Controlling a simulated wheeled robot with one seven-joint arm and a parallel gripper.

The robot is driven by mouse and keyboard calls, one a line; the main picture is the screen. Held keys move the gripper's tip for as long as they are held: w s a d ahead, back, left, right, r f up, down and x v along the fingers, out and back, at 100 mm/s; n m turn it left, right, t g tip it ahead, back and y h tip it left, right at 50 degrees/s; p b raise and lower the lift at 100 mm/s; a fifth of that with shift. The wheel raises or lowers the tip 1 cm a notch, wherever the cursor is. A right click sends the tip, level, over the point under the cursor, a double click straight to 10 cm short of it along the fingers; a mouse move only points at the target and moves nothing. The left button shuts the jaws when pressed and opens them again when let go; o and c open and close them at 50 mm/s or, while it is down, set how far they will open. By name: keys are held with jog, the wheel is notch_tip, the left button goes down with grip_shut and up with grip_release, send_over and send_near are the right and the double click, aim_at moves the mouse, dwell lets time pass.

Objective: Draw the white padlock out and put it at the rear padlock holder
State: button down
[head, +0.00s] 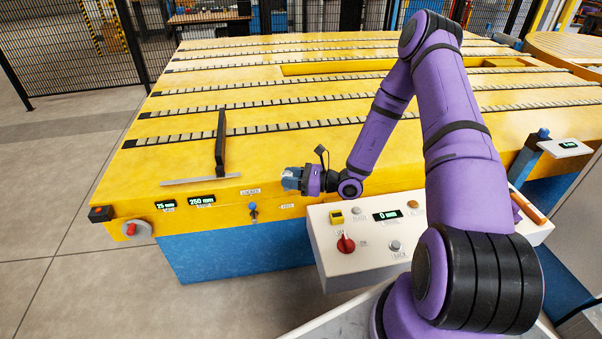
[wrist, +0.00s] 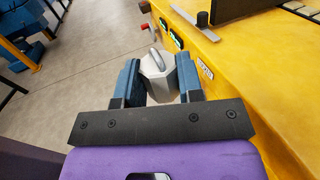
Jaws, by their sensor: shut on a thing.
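My gripper (wrist: 157,74) is shut on a white padlock (wrist: 158,88), with a blue finger on each side of its body. The padlock's grey shackle (wrist: 154,60) points away from my wrist. In the head view my gripper (head: 291,179) is at the front edge of the yellow table, above the front panel; the padlock is too small there to tell apart from the fingers. The padlock appears clear of the table front in the wrist view. I cannot make out which part is the rear padlock holder.
The yellow table (head: 200,130) carries several roller strips and a black upright plate (head: 221,140). A blue-tipped lever (head: 253,209) sits on its front between two labels. A white control box (head: 350,262) with a red switch (head: 345,243) stands below my arm. Open floor lies left.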

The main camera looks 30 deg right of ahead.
jog(key=s+d+f+n+g+y, duration=0.1)
jog(key=s+f+n+g+y, duration=0.15)
jog(key=s+n+g, duration=0.4)
jog(key=s+d+f+n+g+y, duration=0.1)
jog(key=s+f+n+g, duration=0.2)
jog(key=s+g, duration=0.55)
jog(key=s+d+f+n+g+h, duration=0.4)
jog(key=s+d+n+g+h, duration=0.6)
jog(key=s+d, duration=0.45)
jog(key=s+d+n+g+h, duration=0.2)
jog(key=d+n+h, duration=0.25)
jog(key=d, duration=0.35)
jog(key=s+d+n+g+h, duration=0.1)
jog(key=s+d+n+h, duration=0.2)
jog(key=d+h, duration=0.4)
jog(key=w+d+r+n+t+h, duration=0.1)
jog(key=w+d+n+t+h, duration=0.1)
jog(key=d, duration=0.7)
jog(key=w+d+r+n+t+h, duration=0.1)
jog(key=w+d+n+t+h, duration=0.1)
jog(key=d+n+t+h, duration=0.2)
jog(key=d+n+h, duration=0.2)
jog(key=d+h, duration=0.2)
jog(key=d, duration=0.1)
jog(key=shift+w+r+n+h, duration=0.15)
jog(key=shift+r+n+h, duration=0.15)
jog(key=shift+r+h, duration=0.1)
jog(key=shift+f, duration=2.85)
